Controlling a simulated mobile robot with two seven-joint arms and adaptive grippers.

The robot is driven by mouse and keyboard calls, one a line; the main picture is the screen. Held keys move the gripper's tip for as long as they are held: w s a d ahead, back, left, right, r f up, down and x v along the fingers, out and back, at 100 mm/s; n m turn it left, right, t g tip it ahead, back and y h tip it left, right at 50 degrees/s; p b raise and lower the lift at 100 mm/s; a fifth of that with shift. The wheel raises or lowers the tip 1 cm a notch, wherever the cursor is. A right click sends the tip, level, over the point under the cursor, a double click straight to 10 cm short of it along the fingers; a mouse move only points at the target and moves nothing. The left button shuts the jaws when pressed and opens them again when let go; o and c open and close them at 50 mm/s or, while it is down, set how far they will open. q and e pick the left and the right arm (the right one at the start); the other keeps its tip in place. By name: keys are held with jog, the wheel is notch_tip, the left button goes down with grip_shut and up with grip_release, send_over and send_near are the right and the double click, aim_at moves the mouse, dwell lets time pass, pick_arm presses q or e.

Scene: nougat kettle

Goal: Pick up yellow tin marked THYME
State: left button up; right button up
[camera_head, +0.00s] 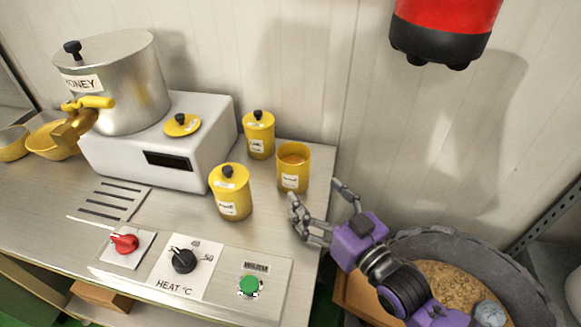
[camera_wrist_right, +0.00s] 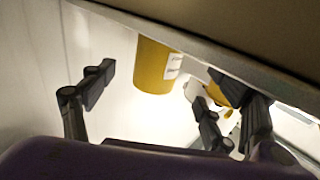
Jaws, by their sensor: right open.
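Three yellow tins stand on the metal counter (camera_head: 150,215). An open yellow tin (camera_head: 292,180) is nearest my right gripper. A lidded yellow tin (camera_head: 257,143) stands behind it, and another lidded yellow tin (camera_head: 231,202) stands in front to its left. Their white labels are too small to read, so I cannot tell which says THYME. My right gripper (camera_head: 318,197) is open and empty at the counter's right edge, just right of and in front of the open tin. In the right wrist view a yellow tin (camera_wrist_right: 155,70) shows beyond the spread fingers. My left gripper is out of view.
A loose yellow lid (camera_head: 182,126) lies on the white heater (camera_head: 210,110), beside the steel kettle (camera_head: 140,85). A control panel (camera_head: 215,283) with knobs and a green button is at the front. A grey round tub (camera_head: 420,243) is below right. A red-and-black object (camera_head: 440,25) hangs above.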

aim_at(286, 161)
jog(key=p+x, duration=0.1)
jog(key=x, duration=0.8)
jog(key=shift+w+a, duration=0.1)
jog(key=shift+w, duration=0.2)
jog(key=shift+s, duration=0.1)
jog(key=c, duration=1.4)
jog(key=shift+c, duration=1.2)
jog(key=shift+r, duration=0.1)
